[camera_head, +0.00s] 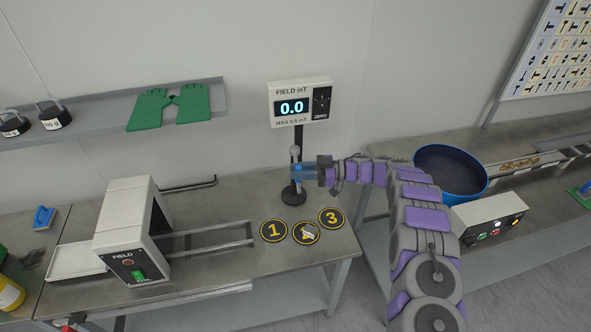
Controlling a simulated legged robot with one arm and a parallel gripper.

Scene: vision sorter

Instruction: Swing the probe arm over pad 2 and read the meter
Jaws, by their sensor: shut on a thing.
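The field meter (300,101) stands on a dark post and reads 0.0, with "MAX 0.6 mT" below. The probe stand has a round black base (293,197) and an upright grey part (294,154) in front of the meter post. My gripper (305,173) comes in from the right and is shut at the blue piece of the probe stand; the contact is small and partly hidden.
A white FIELD box (125,228) with rails (210,238) stands on the bench at left. A blue-rimmed bowl (450,170) and a control box (490,222) stand on the right bench. A gap separates the benches.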

